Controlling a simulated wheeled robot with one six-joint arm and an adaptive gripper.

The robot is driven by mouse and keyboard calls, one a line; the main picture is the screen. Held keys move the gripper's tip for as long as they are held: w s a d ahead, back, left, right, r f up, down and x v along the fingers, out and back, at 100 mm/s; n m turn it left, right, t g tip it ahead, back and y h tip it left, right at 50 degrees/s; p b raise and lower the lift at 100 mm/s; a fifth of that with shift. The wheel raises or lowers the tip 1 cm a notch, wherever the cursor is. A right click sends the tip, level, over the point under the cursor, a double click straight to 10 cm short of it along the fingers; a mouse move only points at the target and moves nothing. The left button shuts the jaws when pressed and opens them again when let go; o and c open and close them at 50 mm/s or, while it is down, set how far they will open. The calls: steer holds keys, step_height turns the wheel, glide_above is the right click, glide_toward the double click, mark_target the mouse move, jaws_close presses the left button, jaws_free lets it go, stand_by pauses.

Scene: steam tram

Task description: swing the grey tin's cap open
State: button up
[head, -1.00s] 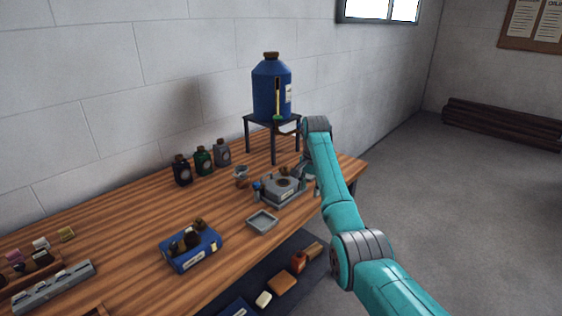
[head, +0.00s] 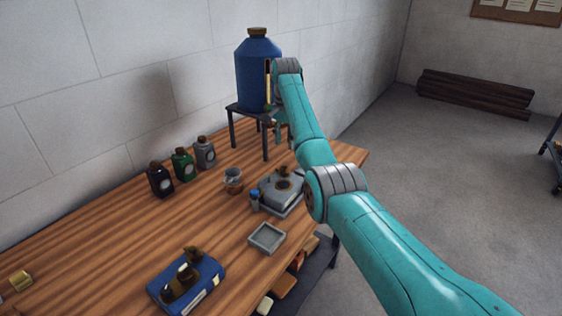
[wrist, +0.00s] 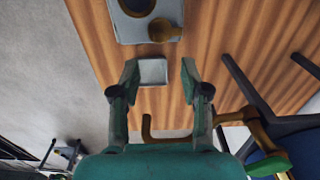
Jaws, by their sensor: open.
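A grey tin (head: 205,153) with a brown cap stands near the wall, right of the green tin (head: 182,164) and the dark tin (head: 160,179). Its cap looks shut. My gripper (head: 279,135) is right of it, beside the stand, and mostly hidden by my arm in the head view. In the wrist view my gripper (wrist: 160,77) is open with nothing between its fingers. A grey block-shaped fitting (head: 280,192) with a round brown-rimmed top sits on the table; it also shows in the wrist view (wrist: 125,32). The grey tin is not seen in the wrist view.
A large blue tank (head: 258,75) stands on a dark stand (head: 232,128). A small glass cup (head: 233,181), a grey tray (head: 267,238) and a blue box (head: 187,284) are on the wooden table (head: 110,240). Bare table lies before the tins.

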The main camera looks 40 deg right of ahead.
mark_target(285, 166)
step_height(285, 166, down, 10)
steer(key=shift+r, duration=0.15)
steer(key=shift+c, duration=0.3)
jaws_close()
